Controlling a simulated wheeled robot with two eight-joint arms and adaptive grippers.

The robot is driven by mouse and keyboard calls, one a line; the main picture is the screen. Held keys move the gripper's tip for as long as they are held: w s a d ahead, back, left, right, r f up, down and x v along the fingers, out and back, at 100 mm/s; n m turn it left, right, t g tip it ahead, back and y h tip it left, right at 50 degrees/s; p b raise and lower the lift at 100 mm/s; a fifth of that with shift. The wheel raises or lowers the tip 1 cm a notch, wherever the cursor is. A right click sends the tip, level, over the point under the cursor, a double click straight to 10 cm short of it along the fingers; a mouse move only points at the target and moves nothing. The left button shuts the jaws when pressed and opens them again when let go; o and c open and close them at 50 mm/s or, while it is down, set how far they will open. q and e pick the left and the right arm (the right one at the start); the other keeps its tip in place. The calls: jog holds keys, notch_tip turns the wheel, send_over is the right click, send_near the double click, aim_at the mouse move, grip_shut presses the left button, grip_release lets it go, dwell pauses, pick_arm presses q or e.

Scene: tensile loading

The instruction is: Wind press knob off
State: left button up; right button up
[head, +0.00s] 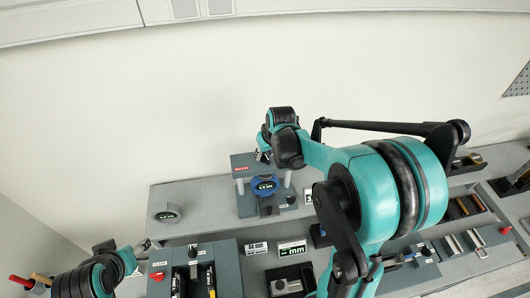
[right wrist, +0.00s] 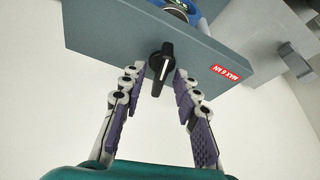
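The press (head: 244,203) stands on the bench in the head view, with a grey top block and a blue-rimmed dial (head: 264,186). In the right wrist view the press block (right wrist: 105,35) carries a black knob (right wrist: 162,60) with a white line on it. My right gripper (right wrist: 160,85) is open, one finger on each side of the knob, with a visible gap to both. In the head view my right gripper (head: 263,156) is at the top of the press and hides the knob. My left gripper (head: 142,248) is low at the left, too small to read.
A round dial (head: 167,214) sits left of the press on the grey shelf. A "mm" display (head: 291,248) and a dark tray (head: 291,281) lie in front. A panel with clamps (head: 195,272) is at the front left. My right arm covers much of the right bench.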

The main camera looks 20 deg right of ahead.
jog(key=shift+s, duration=0.1)
grip_shut()
jog(key=shift+n, duration=0.3)
jog(key=shift+d+n+y+b, duration=0.1)
jog(key=shift+n+y+b, duration=0.4)
jog(key=shift+n+b, duration=0.4)
jog(key=n+y+b, duration=0.1)
jog(key=n, duration=0.1)
jog(key=shift+n, duration=0.4)
jog(key=n+y+b, duration=0.1)
jog(key=n, duration=0.1)
jog(key=n+g+b, duration=0.1)
jog(key=n, duration=0.2)
jog(key=shift+w+d+n+g+y, duration=0.2)
jog(key=shift+n+g+y, duration=0.1)
jog(key=shift+y, duration=0.1)
grip_release()
